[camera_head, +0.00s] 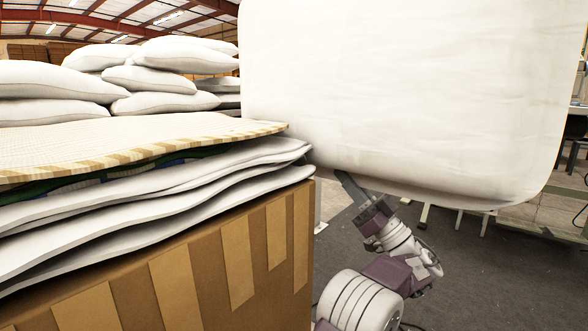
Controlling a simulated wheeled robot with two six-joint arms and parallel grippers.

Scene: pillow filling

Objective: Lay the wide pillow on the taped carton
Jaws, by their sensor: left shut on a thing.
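A wide white pillow (410,90) hangs upright in the air and fills the upper right of the head view. My left gripper (350,183) is shut on the pillow's lower edge, its fingertips partly hidden by it. The taped carton (195,290), brown with lighter tape strips, stands at the lower left. My right gripper is not in view.
A pile of white pillows (150,80) lies behind the carton at the back left. Grey floor (480,260) shows at the lower right, with thin light legs (458,218) standing behind the pillow. A dark chair (575,135) is at the right edge.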

